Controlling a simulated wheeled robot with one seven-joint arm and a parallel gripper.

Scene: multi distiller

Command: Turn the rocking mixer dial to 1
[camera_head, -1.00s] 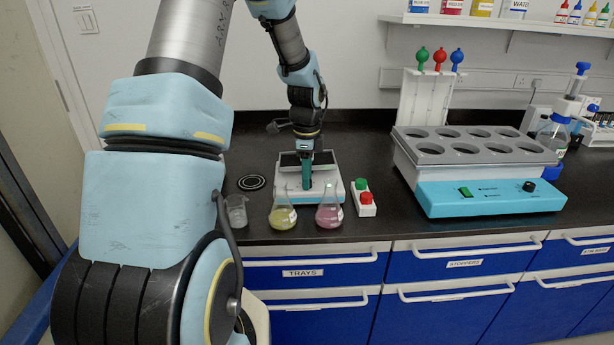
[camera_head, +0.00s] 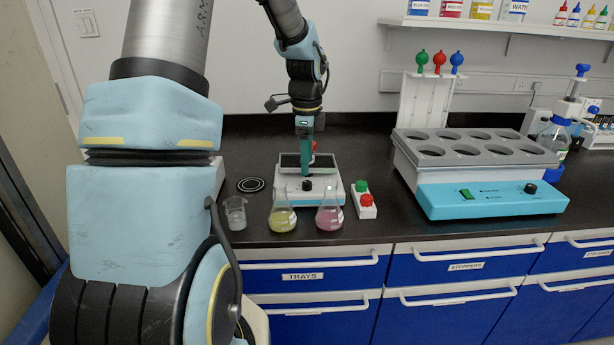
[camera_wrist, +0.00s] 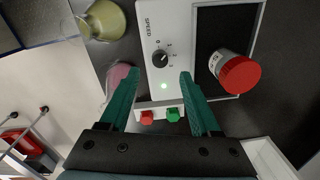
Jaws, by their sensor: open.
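The rocking mixer (camera_head: 336,190) is a white box with a dark top pad, standing on the black bench. Its black dial (camera_head: 307,185) is on the front face. In the wrist view the dial (camera_wrist: 159,58) sits beside the word SPEED with small numbers around it. Its pointer is too small to read surely. My gripper (camera_head: 306,174) is above the mixer, just over the dial in the head view. In the wrist view my gripper (camera_wrist: 159,73) has its two green fingers spread, with the dial seen between and beyond the tips. Nothing is held.
A red-capped vial (camera_wrist: 236,70) is on the mixer's pad. A yellow flask (camera_head: 283,220) and a pink flask (camera_head: 329,217) stand close in front. A red and green button box (camera_head: 365,201) is right, a beaker (camera_head: 235,214) left. A turquoise-fronted block (camera_head: 490,200) stands further right.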

